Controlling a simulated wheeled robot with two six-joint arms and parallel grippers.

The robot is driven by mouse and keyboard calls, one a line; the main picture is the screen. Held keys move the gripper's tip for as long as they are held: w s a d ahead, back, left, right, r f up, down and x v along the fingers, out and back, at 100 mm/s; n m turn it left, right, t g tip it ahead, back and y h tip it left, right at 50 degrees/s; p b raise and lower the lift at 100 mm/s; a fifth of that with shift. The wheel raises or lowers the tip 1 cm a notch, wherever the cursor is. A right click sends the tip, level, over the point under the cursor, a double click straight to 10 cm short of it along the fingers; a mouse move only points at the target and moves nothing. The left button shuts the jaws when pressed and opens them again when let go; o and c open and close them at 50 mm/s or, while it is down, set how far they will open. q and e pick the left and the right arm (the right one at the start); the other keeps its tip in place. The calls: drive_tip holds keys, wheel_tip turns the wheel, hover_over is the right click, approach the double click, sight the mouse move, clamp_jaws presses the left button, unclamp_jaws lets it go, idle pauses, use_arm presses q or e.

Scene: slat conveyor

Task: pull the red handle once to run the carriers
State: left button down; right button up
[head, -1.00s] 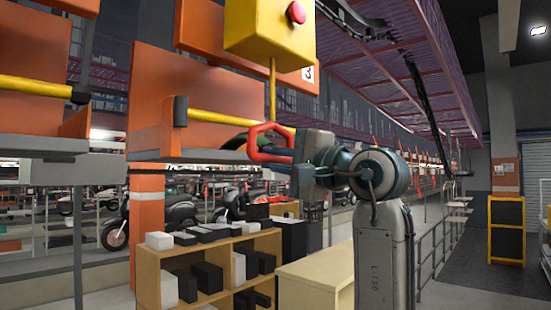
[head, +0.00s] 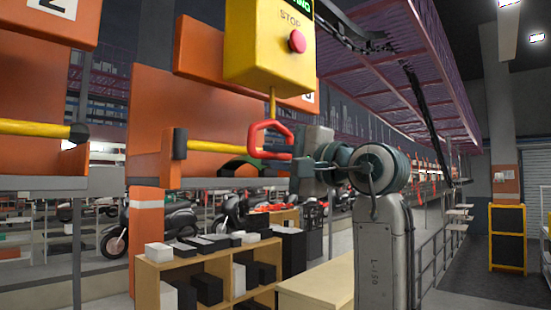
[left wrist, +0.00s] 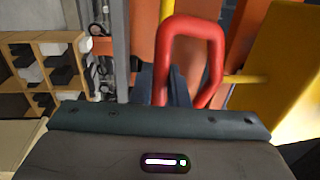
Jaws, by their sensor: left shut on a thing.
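The red handle (head: 256,138) is a loop at the lower end of a yellow rod, under a yellow control box (head: 262,48). The box has a red stop button (head: 297,41) and part of a green lit display at its top edge. My left gripper (head: 286,154) is shut on the lower bar of the handle, and its fingers partly hide that bar. In the left wrist view the loop (left wrist: 193,24) rises beyond the dark fingers (left wrist: 174,88). Orange carriers (head: 222,120) with yellow bars hang behind the handle. My right gripper is not in view.
A wooden shelf (head: 150,280) with black and white boxes stands below the carriers. An orange post (head: 149,225) stands behind its left end. A railing (head: 440,250) and a yellow-framed black rack (head: 507,238) are at right, with open floor between them.

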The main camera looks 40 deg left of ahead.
use_arm(q)
drive_tip(key=c, duration=1.4)
unclamp_jaws()
drive_tip(key=d+f+b, duration=0.1)
drive_tip(key=d+b, duration=0.5)
drive_tip(key=d, duration=0.3)
drive_tip(key=shift+s+f, duration=0.2)
drive_tip(key=shift+s, duration=0.15)
